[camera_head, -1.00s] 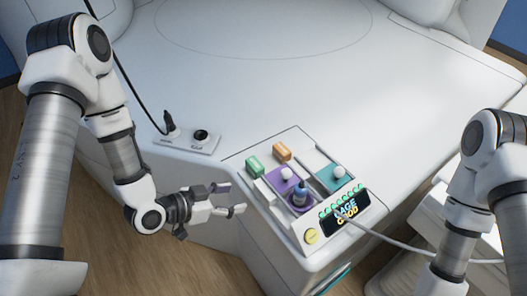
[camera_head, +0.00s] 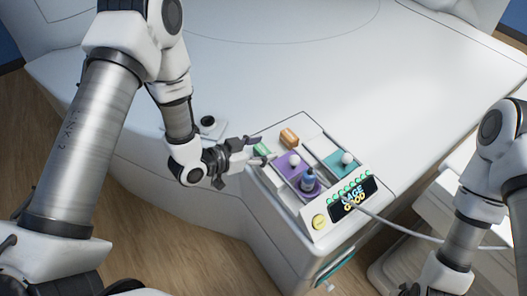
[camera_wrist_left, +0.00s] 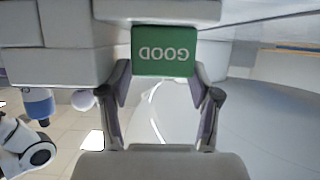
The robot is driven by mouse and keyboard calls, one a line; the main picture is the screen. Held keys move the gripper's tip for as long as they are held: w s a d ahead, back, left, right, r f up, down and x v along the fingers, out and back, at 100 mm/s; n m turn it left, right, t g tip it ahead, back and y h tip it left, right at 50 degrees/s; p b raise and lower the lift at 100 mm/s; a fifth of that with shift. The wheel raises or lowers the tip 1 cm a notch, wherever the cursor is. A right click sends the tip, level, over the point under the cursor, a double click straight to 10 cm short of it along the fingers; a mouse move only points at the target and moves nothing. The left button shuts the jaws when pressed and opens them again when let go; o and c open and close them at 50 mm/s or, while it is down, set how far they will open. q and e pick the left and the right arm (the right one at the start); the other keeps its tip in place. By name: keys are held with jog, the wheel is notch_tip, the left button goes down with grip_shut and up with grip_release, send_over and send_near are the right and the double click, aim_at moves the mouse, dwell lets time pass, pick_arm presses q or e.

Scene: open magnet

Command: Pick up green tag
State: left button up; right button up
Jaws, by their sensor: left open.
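The green tag (camera_head: 263,149) is a small block at the left edge of the console's top, partly hidden by my left gripper. In the left wrist view its face (camera_wrist_left: 165,52) reads "GOOD" upside down. My left gripper (camera_head: 259,153) is open at the tag. In the left wrist view its two fingers (camera_wrist_left: 165,90) stand on either side of the tag's lower edge, and whether they touch it cannot be told. The right arm is at the right edge, and its fingers do not show.
An orange tag (camera_head: 289,137) lies behind the green one. The console also has a purple panel (camera_head: 285,165), a teal panel (camera_head: 336,165) with a white knob, a blue bottle-like piece (camera_head: 308,180), a display (camera_head: 352,199) and a yellow button (camera_head: 319,221). A cable runs off right.

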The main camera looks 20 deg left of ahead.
pick_arm(q)
jog(key=shift+a, duration=0.25)
jog(key=c, duration=0.8)
jog(key=shift+d, duration=0.1)
jog(key=shift+r, duration=0.1)
